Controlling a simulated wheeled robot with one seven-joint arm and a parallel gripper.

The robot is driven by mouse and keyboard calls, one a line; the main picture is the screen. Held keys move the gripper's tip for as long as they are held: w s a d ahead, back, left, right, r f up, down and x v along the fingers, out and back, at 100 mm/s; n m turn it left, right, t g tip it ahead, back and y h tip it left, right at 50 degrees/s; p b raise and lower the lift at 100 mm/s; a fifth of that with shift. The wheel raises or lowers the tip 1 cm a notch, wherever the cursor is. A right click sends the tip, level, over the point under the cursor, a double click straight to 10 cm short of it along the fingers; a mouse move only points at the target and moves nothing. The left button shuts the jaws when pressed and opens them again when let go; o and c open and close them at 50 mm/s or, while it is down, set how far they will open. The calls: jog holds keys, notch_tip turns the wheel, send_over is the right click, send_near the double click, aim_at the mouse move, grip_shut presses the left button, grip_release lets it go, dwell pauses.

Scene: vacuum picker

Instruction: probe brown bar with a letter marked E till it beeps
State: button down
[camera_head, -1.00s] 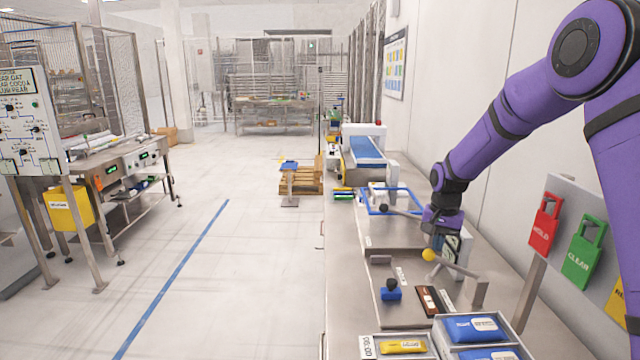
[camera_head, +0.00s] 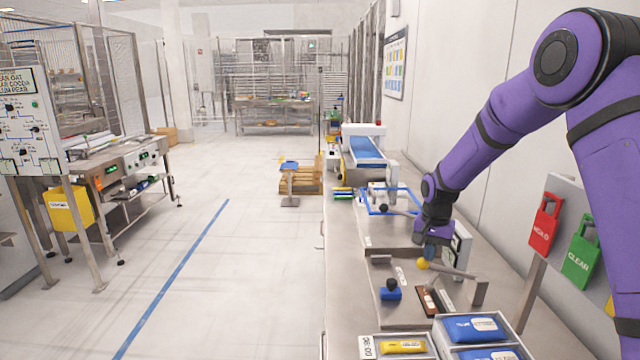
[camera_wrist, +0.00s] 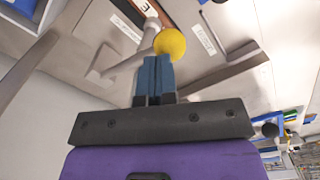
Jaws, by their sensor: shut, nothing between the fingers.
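The brown bar (camera_head: 427,302) lies on the steel bench, with a pale mark on it too small to read in the head view. In the wrist view a brown piece with a white letter label (camera_wrist: 143,6) is cut by the top edge; the letter appears turned and I cannot read it surely. A grey lever (camera_head: 452,270) with a yellow ball (camera_head: 423,264) at its end stands behind the bar. My gripper (camera_wrist: 154,60) is shut and empty. Its blue fingertips are right at the yellow ball (camera_wrist: 170,42), seemingly touching it; exact contact is unclear.
A blue block with a dark knob (camera_head: 391,291) is left of the bar. Trays with blue packs (camera_head: 474,328) and a yellow pack (camera_head: 402,346) stand in front. Red and green tags (camera_head: 580,252) hang at right. A blue-belted conveyor (camera_head: 367,150) is farther back.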

aim_at(422, 262)
jog(key=shift+a+f, duration=0.1)
jog(key=shift+f, duration=0.05)
jog(key=shift+a+f, duration=0.35)
jog(key=shift+f, duration=0.55)
jog(key=shift+a+f, duration=0.3)
jog(key=shift+f, duration=0.6)
